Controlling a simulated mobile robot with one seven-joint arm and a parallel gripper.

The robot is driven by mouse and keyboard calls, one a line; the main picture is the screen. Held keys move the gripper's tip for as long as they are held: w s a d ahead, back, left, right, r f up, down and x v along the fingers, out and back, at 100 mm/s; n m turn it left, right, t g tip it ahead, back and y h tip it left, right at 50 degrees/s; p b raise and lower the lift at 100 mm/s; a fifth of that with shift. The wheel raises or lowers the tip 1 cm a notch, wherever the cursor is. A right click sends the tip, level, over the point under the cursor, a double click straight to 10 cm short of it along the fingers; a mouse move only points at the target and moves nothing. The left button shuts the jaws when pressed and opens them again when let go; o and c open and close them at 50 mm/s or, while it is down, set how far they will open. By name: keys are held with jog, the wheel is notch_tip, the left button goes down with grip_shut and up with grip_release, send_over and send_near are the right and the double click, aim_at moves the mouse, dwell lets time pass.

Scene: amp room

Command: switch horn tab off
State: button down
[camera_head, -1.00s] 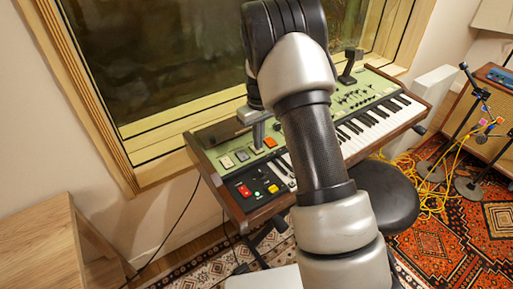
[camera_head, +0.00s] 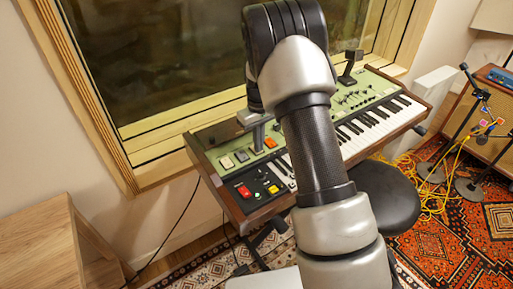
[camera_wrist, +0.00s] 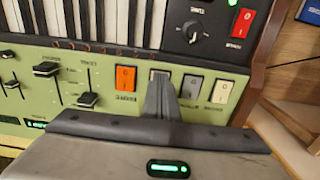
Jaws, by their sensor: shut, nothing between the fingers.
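A row of rocker tabs sits on the green panel of a keyboard (camera_head: 205,140). In the wrist view these are an orange tab (camera_wrist: 125,80), a grey tab (camera_wrist: 192,85) and an off-white tab (camera_wrist: 219,91). Another tab between orange and grey is mostly hidden by my gripper (camera_wrist: 160,78). The labels are too blurred to read, so I cannot tell which is the horn tab. My gripper is shut and empty, its tip over the partly hidden tab. Contact cannot be told. In the head view the gripper (camera_head: 258,138) is at the tab row, left of the orange tab.
Black sliders (camera_wrist: 46,69) lie left of the tabs in the wrist view. A knob (camera_wrist: 190,32) and red switch (camera_wrist: 243,22) lie beyond them. The piano keys (camera_head: 375,120) run right. A black stool (camera_head: 387,195) stands in front; a wooden table (camera_head: 40,230) is at left.

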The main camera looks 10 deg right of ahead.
notch_tip(320, 180, up, 7)
jog(key=p, duration=0.4)
dwell(0.6)
